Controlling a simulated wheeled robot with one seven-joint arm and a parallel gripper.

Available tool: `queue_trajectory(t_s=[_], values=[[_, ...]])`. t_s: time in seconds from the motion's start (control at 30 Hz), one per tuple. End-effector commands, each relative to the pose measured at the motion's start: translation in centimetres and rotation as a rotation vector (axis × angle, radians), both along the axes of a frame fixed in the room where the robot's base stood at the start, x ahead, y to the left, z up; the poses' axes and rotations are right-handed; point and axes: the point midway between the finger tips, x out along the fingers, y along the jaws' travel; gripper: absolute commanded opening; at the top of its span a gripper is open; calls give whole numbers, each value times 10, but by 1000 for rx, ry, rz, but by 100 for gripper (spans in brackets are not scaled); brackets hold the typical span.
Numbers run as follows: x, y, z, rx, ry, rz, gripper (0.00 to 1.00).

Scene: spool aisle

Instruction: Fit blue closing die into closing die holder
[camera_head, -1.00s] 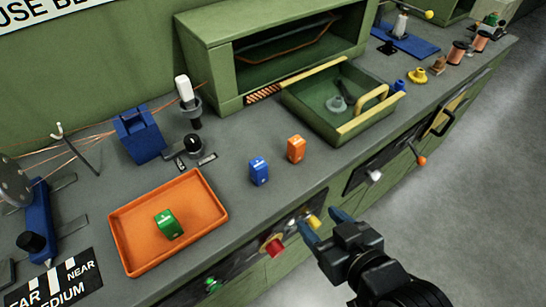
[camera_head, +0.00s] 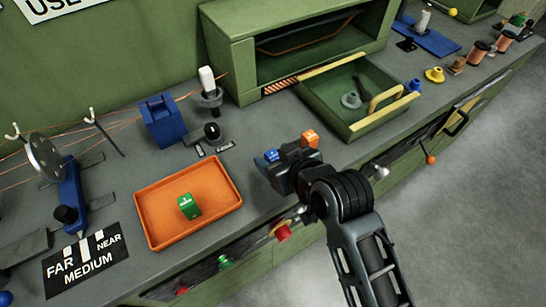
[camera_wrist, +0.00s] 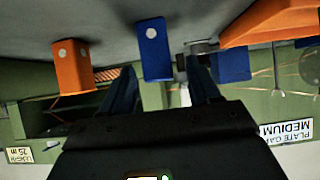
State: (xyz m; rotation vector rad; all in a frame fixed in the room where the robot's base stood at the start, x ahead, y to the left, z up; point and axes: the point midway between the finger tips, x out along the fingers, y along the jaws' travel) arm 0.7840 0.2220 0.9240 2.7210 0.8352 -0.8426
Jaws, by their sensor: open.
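The blue closing die, a small block with a pale spot, stands on the grey bench; its top (camera_head: 271,155) shows in the head view, the rest hidden behind my gripper (camera_head: 277,167). In the wrist view the blue die (camera_wrist: 154,50) lies ahead between my two open fingers (camera_wrist: 160,84), with nothing held. I cannot tell whether the fingertips reach around it. What looks like the closing die holder, a blue notched block (camera_head: 160,121), stands at the back of the bench, up and left of my gripper. It also shows in the wrist view (camera_wrist: 233,64).
An orange die (camera_head: 310,139) stands close to the right of the blue die. An orange tray (camera_head: 147,231) with a green die (camera_head: 189,206) lies to the left. A black knobbed device (camera_head: 212,133) stands behind.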

Motion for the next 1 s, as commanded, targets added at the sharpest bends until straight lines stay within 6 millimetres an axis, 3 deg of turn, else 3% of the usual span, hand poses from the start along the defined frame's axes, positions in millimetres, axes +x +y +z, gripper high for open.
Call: queue_trajectory(t_s=[0.4, 1.0], values=[[11, 7, -10, 0, 0, -1, 62], [11, 7, -10, 0, 0, -1, 5]])
